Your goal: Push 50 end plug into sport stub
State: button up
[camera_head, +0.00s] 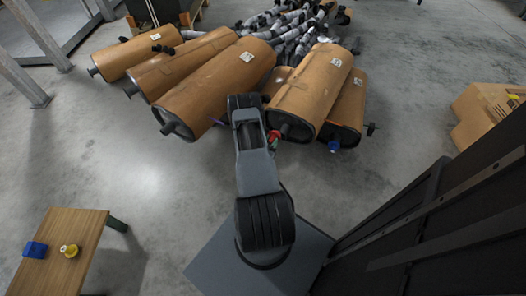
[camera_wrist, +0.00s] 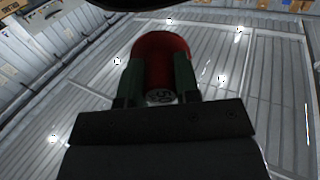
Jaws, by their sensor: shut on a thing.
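A red plug marked 50 (camera_wrist: 165,50) is the 50 end plug; it also shows in the head view (camera_head: 274,135) as a small red spot. My gripper (camera_wrist: 158,72) is shut on it, with a green finger on each side. In the head view, the plug is close to the near end of a large brown muffler (camera_head: 312,88), by its dark stub. I cannot tell whether the plug touches the stub, or which stub is the sport one. A dark rounded edge (camera_wrist: 150,4) crosses the top of the wrist view.
Several brown mufflers lie around, including a long one (camera_head: 215,88) at left. A blue plug (camera_head: 334,146) is at the right muffler's end. A wooden table (camera_head: 70,225) holds a blue plug (camera_head: 35,249) and a yellow one (camera_head: 69,250). A cardboard box (camera_head: 480,110) stands right.

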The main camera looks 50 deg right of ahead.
notch_tip(320, 180, down, 10)
jog(key=b, duration=0.8)
jog(key=shift+s+r+b, duration=0.15)
jog(key=shift+b, duration=0.25)
jog(key=shift+a, duration=0.15)
jog(key=shift+w+d+b, duration=0.2)
jog(key=shift+d+b, duration=0.45)
jog(key=shift+d, duration=0.8)
jog(key=shift+w+d+b, duration=0.15)
jog(key=shift+d+b, duration=0.45)
jog(key=shift+d, duration=0.8)
jog(key=shift+b, duration=0.4)
jog(key=shift+w+d+b, duration=0.2)
jog(key=shift+d+b, duration=0.6)
jog(key=shift+d, duration=0.65)
jog(key=o, duration=1)
